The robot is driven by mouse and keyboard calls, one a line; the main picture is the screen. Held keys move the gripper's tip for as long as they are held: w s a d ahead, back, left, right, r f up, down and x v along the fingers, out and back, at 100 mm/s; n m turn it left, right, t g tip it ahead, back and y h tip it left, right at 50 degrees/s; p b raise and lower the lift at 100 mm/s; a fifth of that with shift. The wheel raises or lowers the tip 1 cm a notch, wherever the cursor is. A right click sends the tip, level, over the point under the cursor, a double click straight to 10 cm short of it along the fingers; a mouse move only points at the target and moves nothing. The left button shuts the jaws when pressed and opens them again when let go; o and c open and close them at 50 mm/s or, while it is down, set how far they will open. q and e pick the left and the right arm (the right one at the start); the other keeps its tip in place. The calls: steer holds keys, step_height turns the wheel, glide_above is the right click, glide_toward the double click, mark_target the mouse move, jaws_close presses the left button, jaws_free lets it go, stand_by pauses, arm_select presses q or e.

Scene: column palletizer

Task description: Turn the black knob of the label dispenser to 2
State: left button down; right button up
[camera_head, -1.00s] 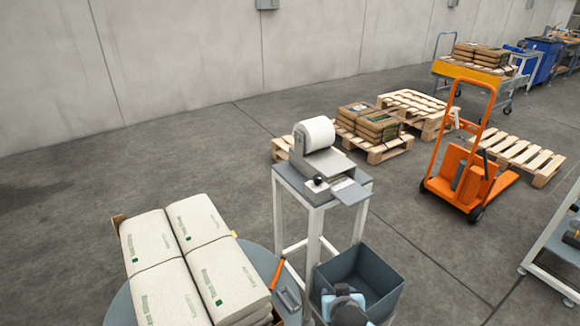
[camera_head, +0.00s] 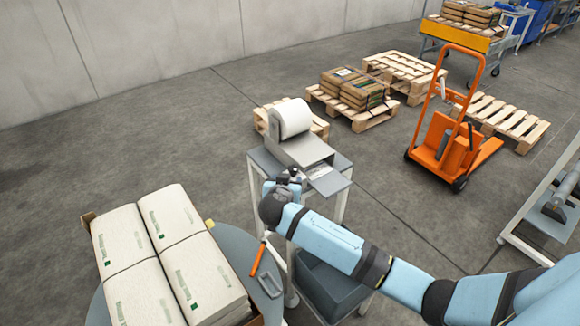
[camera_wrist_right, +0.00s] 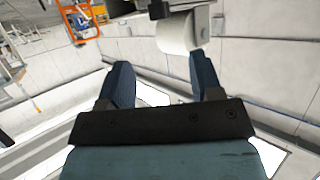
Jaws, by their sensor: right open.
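The label dispenser (camera_head: 312,150) is a grey machine with a white roll (camera_head: 292,118) on a small stand left of the picture's middle. My right gripper (camera_head: 285,181) is at its front left corner, where the black knob sits. The gripper and wrist largely cover the knob, and I cannot tell its setting or whether they touch. In the right wrist view the two blue fingers (camera_wrist_right: 160,78) are apart with nothing between them. The white roll also shows there (camera_wrist_right: 180,35), beyond the fingertips. My left gripper is not in view.
A round grey table (camera_head: 232,240) holds stacked pale sacks (camera_head: 165,255) at the lower left, with an orange-handled tool (camera_head: 258,260) by its edge. A grey bin (camera_head: 325,285) stands under my right arm. Pallets (camera_head: 400,68) and an orange lift truck (camera_head: 445,140) stand behind.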

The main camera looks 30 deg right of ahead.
mark_target(293, 169)
steer(key=p+x, duration=0.1)
steer(key=x, duration=0.9)
steer(key=shift+w+d+f, duration=0.25)
steer(key=shift+w+d, duration=0.15)
steer(key=shift+w, duration=0.05)
steer(key=shift+w+f, duration=0.1)
steer(key=shift+c, duration=0.3)
